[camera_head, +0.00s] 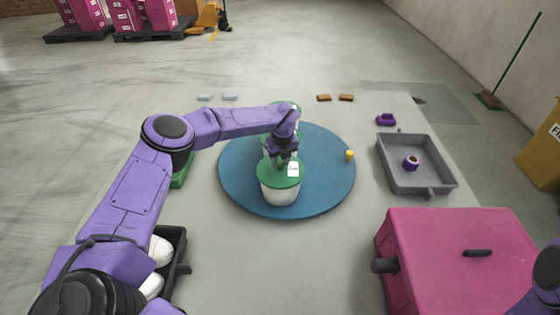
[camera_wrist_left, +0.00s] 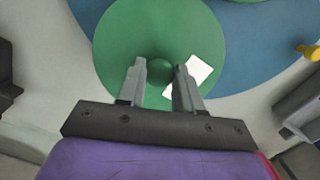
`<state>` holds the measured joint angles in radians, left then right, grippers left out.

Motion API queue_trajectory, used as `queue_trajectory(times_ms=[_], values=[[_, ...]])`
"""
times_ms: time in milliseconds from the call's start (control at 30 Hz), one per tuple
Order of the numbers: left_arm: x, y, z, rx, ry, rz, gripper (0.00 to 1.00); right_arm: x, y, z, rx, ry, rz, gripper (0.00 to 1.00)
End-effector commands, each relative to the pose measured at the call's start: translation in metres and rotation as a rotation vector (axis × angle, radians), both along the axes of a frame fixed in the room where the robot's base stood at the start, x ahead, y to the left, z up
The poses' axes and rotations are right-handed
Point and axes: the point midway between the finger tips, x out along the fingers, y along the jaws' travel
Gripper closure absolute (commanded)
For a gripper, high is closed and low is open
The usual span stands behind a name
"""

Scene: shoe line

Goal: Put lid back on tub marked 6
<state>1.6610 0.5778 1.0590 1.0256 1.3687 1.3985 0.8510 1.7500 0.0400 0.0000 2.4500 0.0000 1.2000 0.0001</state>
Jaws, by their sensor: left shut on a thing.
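A white tub (camera_head: 281,194) stands on the round blue mat (camera_head: 330,185), with a green lid (camera_head: 272,176) over its top. The lid bears a white label whose marking I cannot read. My left gripper (camera_head: 284,161) points down at the lid. In the left wrist view the fingers (camera_wrist_left: 160,78) are shut on the round knob of the green lid (camera_wrist_left: 130,35). The lid looks level over the tub; I cannot tell whether it is fully seated. Another green-lidded tub (camera_head: 292,106) is partly hidden behind my left arm. My right gripper is out of view.
A small yellow thing (camera_head: 349,155) is at the mat's right edge. A grey tray (camera_head: 440,185) holds a purple-and-white round thing (camera_head: 411,162). A pink box (camera_head: 440,240) is at front right. A dark tray (camera_head: 177,268) with white shoes (camera_head: 160,250) is at front left.

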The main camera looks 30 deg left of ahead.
Motion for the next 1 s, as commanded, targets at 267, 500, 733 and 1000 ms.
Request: queue_trajectory(times_ms=[267, 500, 733, 1000], values=[[0.0003, 0.0001, 0.0002, 0.0, 0.0, 0.0, 0.96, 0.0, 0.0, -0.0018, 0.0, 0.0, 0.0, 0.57], [0.0001, 0.0001, 0.0, 0.0, 0.0, 0.0, 0.39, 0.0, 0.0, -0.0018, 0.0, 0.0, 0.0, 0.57], [0.0001, 0.0002, -0.0001, 0.0, 0.0, 0.0, 0.36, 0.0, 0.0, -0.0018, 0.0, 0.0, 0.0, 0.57], [0.0, 0.0002, -0.0002, 0.0, 0.0, 0.0, 0.1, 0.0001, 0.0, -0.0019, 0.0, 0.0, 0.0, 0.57]])
